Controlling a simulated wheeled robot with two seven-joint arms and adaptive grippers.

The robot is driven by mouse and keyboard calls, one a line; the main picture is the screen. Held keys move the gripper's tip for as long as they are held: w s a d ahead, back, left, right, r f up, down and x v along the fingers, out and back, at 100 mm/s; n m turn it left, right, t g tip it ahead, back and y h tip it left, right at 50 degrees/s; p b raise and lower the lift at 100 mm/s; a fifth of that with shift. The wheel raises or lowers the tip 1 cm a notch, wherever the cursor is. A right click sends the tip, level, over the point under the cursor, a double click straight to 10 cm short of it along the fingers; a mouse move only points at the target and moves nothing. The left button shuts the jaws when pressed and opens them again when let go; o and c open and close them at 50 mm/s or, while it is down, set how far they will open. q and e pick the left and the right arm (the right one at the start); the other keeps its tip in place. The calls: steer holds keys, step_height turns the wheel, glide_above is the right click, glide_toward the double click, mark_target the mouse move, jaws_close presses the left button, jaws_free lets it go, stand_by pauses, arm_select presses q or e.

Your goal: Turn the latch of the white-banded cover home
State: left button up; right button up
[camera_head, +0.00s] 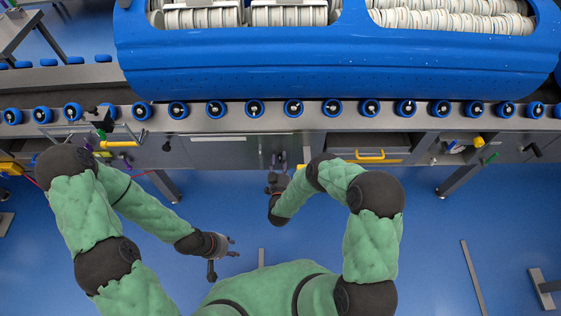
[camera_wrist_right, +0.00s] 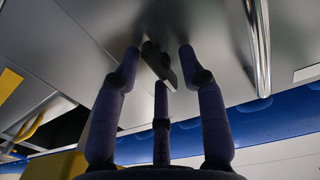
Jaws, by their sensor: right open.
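The cover with a white band (camera_head: 219,138) is a grey panel under the roller rail, left of centre in the head view. Part of a white band (camera_wrist_right: 307,73) shows at the right edge of the right wrist view. A dark latch (camera_wrist_right: 160,65) stands on a grey panel there, tilted, between and beyond my fingers. My right gripper (camera_wrist_right: 160,70) is open, its fingers spread around the latch's line; contact cannot be told. It also shows in the head view (camera_head: 276,180), just in front of the panels. My left gripper (camera_head: 226,255) is open and empty over the floor.
A blue carrier (camera_head: 330,70) with stacked white rings sits on the roller rail (camera_head: 310,122). A steel bar handle (camera_wrist_right: 257,45) is right of the latch. A drawer with a yellow handle (camera_head: 372,157) is to the right. Blue floor (camera_head: 410,230) is mostly clear.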

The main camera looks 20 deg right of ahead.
steer(key=shift+w, duration=0.1)
jaws_close()
steer(key=shift+m, duration=0.3)
steer(key=shift+d+m+b, duration=0.15)
steer(key=shift+m+b, duration=0.5)
steer(key=shift+m, duration=2.45)
jaws_free()
steer(key=shift+r, duration=0.1)
